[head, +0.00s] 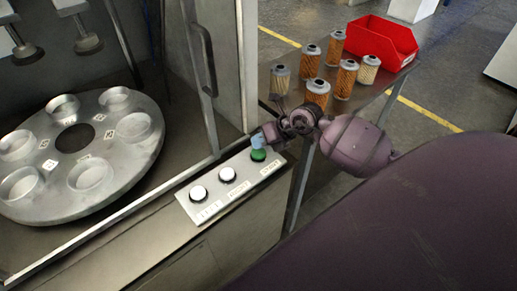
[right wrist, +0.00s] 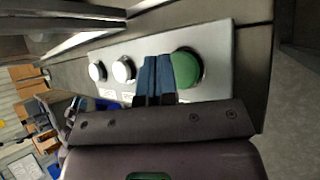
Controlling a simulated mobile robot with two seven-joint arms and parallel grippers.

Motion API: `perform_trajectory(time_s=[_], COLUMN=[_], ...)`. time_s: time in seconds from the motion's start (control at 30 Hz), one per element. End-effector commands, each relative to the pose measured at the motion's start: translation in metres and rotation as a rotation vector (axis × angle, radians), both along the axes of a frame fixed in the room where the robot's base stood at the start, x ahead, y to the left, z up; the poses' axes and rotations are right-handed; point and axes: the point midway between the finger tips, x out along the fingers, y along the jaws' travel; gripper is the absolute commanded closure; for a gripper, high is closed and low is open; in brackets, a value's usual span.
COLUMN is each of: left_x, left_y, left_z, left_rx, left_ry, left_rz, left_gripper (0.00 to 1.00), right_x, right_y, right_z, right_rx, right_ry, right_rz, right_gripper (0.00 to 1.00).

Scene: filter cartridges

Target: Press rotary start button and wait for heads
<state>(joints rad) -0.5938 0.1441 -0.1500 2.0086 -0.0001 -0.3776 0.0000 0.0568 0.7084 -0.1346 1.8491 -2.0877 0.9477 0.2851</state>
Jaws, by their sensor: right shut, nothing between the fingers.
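The button panel (head: 222,187) holds two white buttons (head: 198,193) and a green button (head: 258,155) at its far right end. My right gripper (head: 258,142) is shut and empty, its bluish fingertips right at the green button. In the right wrist view the shut fingers (right wrist: 154,75) lie just beside the green button (right wrist: 186,69); I cannot tell whether they touch it. The rotary table (head: 150,160) has several round cups, which look empty. Two heads (head: 88,43) hang above its far side, apart from the cups. My left gripper is not in view.
Several filter cartridges (head: 311,62) with orange or pale sides stand on a side table (head: 340,112) behind my right gripper. A red bin (head: 382,42) is at that table's far end. The machine's door frame and handle (head: 207,58) rise left of the gripper.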

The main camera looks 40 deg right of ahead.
Motion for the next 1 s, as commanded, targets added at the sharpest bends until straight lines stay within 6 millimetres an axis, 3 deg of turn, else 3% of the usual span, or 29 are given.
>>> perform_trajectory(time_s=[1.0], left_x=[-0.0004], left_y=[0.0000], left_z=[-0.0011], left_rx=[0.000], left_ry=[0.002], left_rz=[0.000], left_gripper=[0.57], right_x=[-0.0001], right_y=[0.0001], right_z=[-0.0087], right_rx=[0.000], right_ry=[0.000], right_rz=[0.000], right_gripper=[1.00])
